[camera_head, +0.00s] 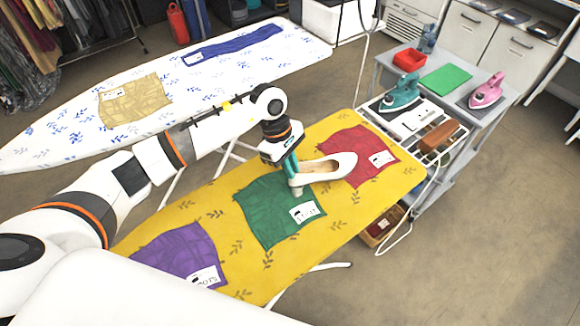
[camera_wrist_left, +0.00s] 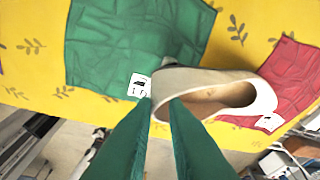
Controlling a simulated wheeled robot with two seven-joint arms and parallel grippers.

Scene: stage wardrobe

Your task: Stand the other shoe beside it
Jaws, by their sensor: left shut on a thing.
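A white heeled shoe (camera_head: 338,167) with a tan inside is over the yellow ironing board (camera_head: 345,222). My left gripper (camera_head: 292,174), with green fingers, is shut on the shoe's heel end. The toe points right in the head view, towards the red cloth. The shoe also shows in the left wrist view (camera_wrist_left: 242,92), with the fingertips (camera_wrist_left: 165,104) at its near edge. I cannot tell whether its heel touches the board or cloth. I make out no second shoe. My right gripper is not in view.
Green (camera_head: 268,222), red (camera_head: 347,146) and purple (camera_head: 172,250) cloths with white labels lie on the yellow board. A patterned white board (camera_head: 60,132) stands behind. Teal (camera_head: 402,92) and pink (camera_head: 488,92) irons and a brown block (camera_head: 440,136) are at the right.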

